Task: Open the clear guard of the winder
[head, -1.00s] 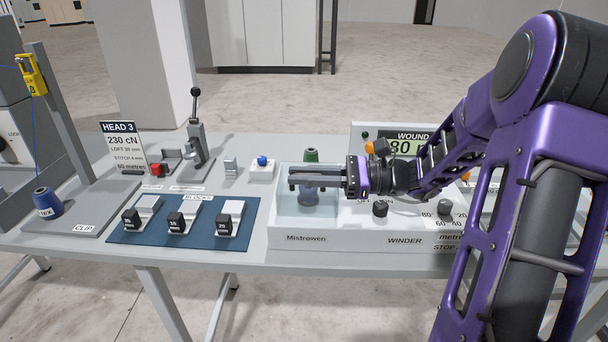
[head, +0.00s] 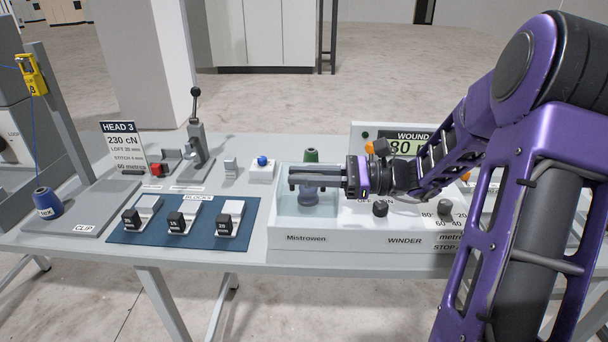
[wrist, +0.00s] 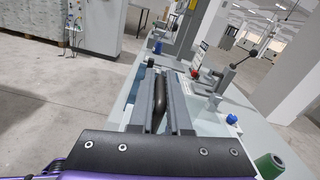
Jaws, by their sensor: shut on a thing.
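The winder (head: 365,242) is a white box on the table with a clear guard (head: 282,208) over its left end. The guard looks down over a grey spindle part (head: 308,196). My gripper (head: 292,178) lies level over the guard's top, reaching in from the right. In the wrist view, my gripper's two fingers (wrist: 162,100) are shut on a dark rounded bar (wrist: 160,88), seemingly the guard's handle. The fingers hide most of that handle in the head view.
A green cone (head: 311,156) stands just behind the guard, with a blue button box (head: 262,168) to its left. Winder knobs (head: 380,209) and the display (head: 405,140) sit near my arm. A blue mat (head: 150,236) with several blocks lies left.

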